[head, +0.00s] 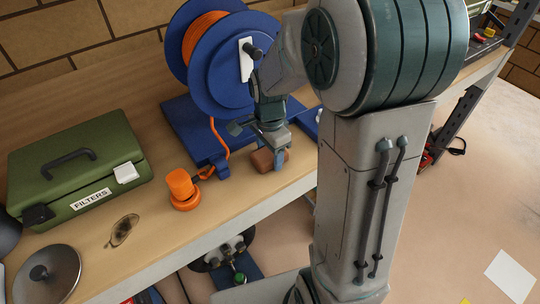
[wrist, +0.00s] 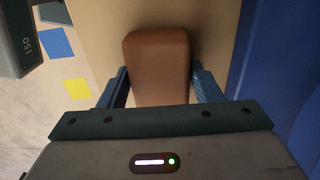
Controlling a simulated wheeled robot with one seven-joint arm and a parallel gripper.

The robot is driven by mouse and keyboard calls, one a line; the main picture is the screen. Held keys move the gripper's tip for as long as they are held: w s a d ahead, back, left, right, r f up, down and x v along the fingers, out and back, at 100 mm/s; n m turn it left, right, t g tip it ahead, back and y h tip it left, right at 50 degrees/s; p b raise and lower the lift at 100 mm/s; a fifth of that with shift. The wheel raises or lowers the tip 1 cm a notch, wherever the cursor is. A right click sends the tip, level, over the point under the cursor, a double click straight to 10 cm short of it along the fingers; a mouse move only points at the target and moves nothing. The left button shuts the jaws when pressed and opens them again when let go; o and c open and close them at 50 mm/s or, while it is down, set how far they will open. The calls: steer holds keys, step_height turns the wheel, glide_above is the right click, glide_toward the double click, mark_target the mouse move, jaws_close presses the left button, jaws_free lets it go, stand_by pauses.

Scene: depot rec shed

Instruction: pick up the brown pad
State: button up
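The brown pad (head: 263,160) is a small block with rounded edges at the front of the wooden bench, right of the orange beacon-like object. In the wrist view the pad (wrist: 158,62) lies between my two blue fingers, its near end close to the palm. My gripper (head: 272,158) points down at the pad, and one blue finger covers part of it in the head view. In the wrist view my gripper (wrist: 159,78) has a finger close along each side of the pad. I cannot tell whether they press on it or whether it is off the bench.
A blue reel (head: 216,85) with orange cord stands on a blue base (head: 190,130) just behind the pad. An orange object (head: 182,188), a green filters box (head: 70,165) and a round lid (head: 50,272) are to the left. The bench's front edge is close.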

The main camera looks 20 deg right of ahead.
steer(key=c, duration=0.4)
steer(key=shift+c, duration=0.2)
steer(key=shift+w+r, duration=0.1)
steer(key=shift+r, duration=0.55)
step_height(320, 180, up, 3)
steer(key=shift+r+b, duration=0.1)
steer(key=shift+b, duration=0.2)
steer(key=s+d+r+b, duration=0.1)
steer(key=s+d+r, duration=0.5)
steer(key=s, duration=0.4)
steer(key=shift+r, duration=0.25)
steer(key=shift+d, duration=0.1)
